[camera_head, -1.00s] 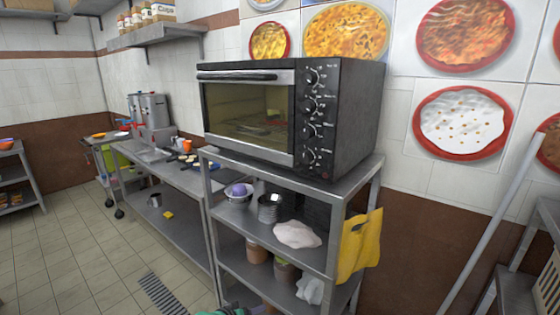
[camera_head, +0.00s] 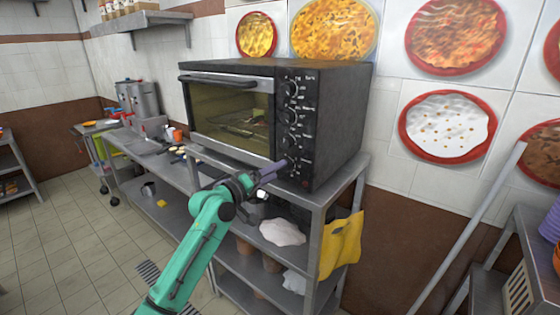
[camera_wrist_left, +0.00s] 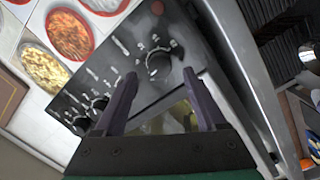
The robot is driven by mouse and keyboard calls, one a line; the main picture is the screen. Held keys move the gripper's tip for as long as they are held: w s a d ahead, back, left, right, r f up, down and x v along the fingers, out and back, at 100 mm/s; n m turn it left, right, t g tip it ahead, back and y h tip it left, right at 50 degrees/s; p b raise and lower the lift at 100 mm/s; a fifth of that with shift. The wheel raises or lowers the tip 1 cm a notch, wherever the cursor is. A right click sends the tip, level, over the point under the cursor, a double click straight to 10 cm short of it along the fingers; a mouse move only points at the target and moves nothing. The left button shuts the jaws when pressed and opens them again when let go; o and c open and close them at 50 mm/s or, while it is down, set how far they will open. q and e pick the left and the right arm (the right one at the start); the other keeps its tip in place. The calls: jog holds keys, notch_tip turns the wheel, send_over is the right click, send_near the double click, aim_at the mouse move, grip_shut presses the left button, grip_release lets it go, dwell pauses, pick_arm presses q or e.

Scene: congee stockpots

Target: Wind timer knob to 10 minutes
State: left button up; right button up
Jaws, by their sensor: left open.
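The black oven (camera_head: 340,110) stands on the upper shelf of a metal rack, with a column of round dark knobs on its front panel (camera_head: 300,75). My left gripper (camera_head: 282,166) is open in front of the lowest knob (camera_head: 294,168), which it partly covers in the head view. In the left wrist view, my left gripper's two purple fingers (camera_wrist_left: 162,88) point at the panel, apart and empty. A knob (camera_wrist_left: 158,64) lies beyond and between their tips. Other knobs (camera_wrist_left: 99,103) lie to the left. The labels are too small to read. My right gripper is out of view.
The oven's glass door (camera_head: 230,115) is shut, beside the knobs. Below, the metal rack (camera_head: 325,200) holds bowls and a white bag (camera_head: 282,232); a yellow cloth (camera_head: 341,243) hangs on its side. A grey pole (camera_head: 470,230) leans at the right.

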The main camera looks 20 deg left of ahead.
pick_arm(q)
jog(key=x, duration=0.3)
jog(key=shift+a, duration=0.1)
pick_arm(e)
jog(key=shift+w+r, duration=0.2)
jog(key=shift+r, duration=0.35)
pick_arm(q)
grip_shut()
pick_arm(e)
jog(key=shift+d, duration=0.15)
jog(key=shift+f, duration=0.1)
